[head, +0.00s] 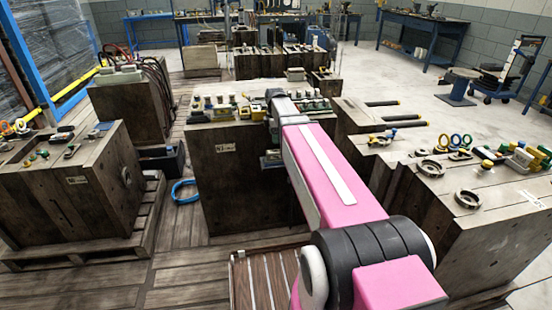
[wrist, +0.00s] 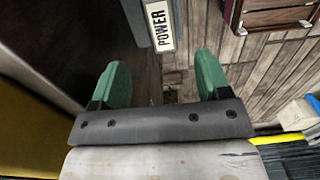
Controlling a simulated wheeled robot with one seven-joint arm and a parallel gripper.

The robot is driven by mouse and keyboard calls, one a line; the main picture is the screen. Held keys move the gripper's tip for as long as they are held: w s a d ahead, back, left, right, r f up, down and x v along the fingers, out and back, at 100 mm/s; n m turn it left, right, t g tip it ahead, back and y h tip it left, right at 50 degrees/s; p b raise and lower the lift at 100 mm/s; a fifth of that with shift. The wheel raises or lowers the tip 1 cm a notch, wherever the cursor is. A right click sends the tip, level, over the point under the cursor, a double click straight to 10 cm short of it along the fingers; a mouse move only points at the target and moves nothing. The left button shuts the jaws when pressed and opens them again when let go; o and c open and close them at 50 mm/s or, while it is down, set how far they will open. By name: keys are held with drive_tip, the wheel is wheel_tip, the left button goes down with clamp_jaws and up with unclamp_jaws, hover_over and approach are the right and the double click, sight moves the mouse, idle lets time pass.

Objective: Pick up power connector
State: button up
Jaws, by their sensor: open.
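The power connector (wrist: 160,26) shows at the top middle of the wrist view as a grey-blue body with a white label reading POWER. It is cut off by the top edge, beside a dark surface on its left. My gripper (wrist: 162,78) has two green fingers, spread wide with nothing between them. The connector lies beyond the fingertips, roughly in line with the gap, and they appear apart from it. In the head view my pink arm reaches to the middle dark block (head: 232,170) and hides much of the gripper area. I cannot clearly pick out the connector there.
Small fittings crowd the middle block's top. Another block (head: 75,190) on a pallet stands left, and a right block (head: 490,235) carries rings and fittings. A blue hose coil (head: 185,191) lies on the plank floor. A wooden crate (wrist: 275,14) shows at the wrist view's upper right.

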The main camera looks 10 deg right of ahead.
sight(276, 151)
drive_tip(key=shift+s+d+f, duration=0.1)
drive_tip(key=shift+f, duration=5.25)
drive_tip(key=c, duration=1.1)
